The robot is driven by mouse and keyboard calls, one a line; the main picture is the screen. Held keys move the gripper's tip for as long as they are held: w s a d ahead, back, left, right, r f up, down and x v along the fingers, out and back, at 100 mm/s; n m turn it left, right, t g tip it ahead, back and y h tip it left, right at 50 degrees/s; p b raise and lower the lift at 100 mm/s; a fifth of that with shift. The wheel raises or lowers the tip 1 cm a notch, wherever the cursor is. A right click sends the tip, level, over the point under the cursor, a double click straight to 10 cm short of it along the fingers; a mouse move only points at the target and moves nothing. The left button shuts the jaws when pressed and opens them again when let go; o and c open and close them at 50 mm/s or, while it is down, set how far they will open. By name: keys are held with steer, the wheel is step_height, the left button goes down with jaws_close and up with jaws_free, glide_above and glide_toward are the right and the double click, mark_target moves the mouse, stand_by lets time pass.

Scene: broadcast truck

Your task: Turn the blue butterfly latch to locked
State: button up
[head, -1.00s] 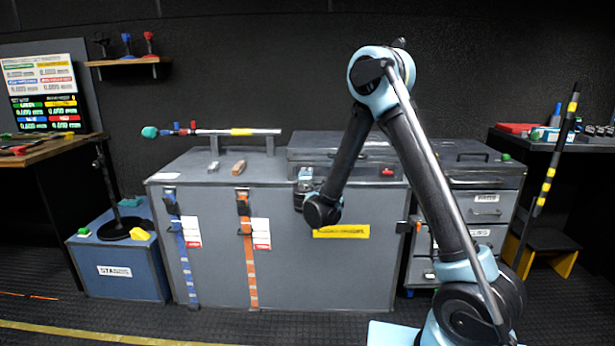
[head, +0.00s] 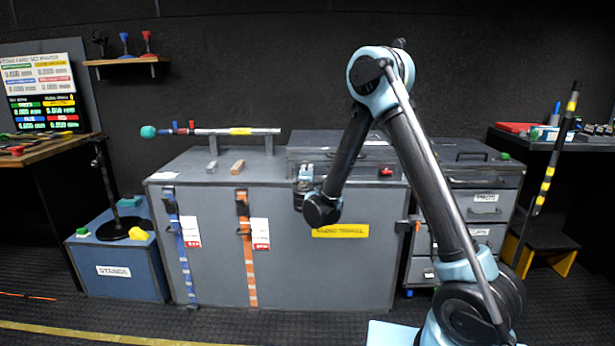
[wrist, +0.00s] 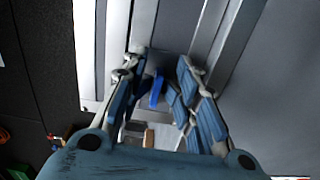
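A small bright blue piece, which looks like the blue butterfly latch (wrist: 156,92), shows in the wrist view on a grey surface with metal strips. It lies between the two fingers of my gripper (wrist: 160,82). The fingers are spread apart, with gaps visible beside the blue piece, so my gripper is open around it or just above it. I cannot tell the exact height or the turn of the latch. In the head view my gripper (head: 305,182) is at the left end of the grey case (head: 335,142) on the large trunk, and it hides the latch there.
The large grey trunk (head: 300,275) has a blue strap (head: 182,240) and an orange strap (head: 247,250). A pole (head: 215,131) rests on stands behind. Drawers (head: 485,212) stand right.

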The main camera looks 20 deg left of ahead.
steer(key=shift+s, duration=0.1)
steer(key=v, duration=1.1)
steer(key=shift+s, duration=0.4)
steer(key=shift+d, duration=0.15)
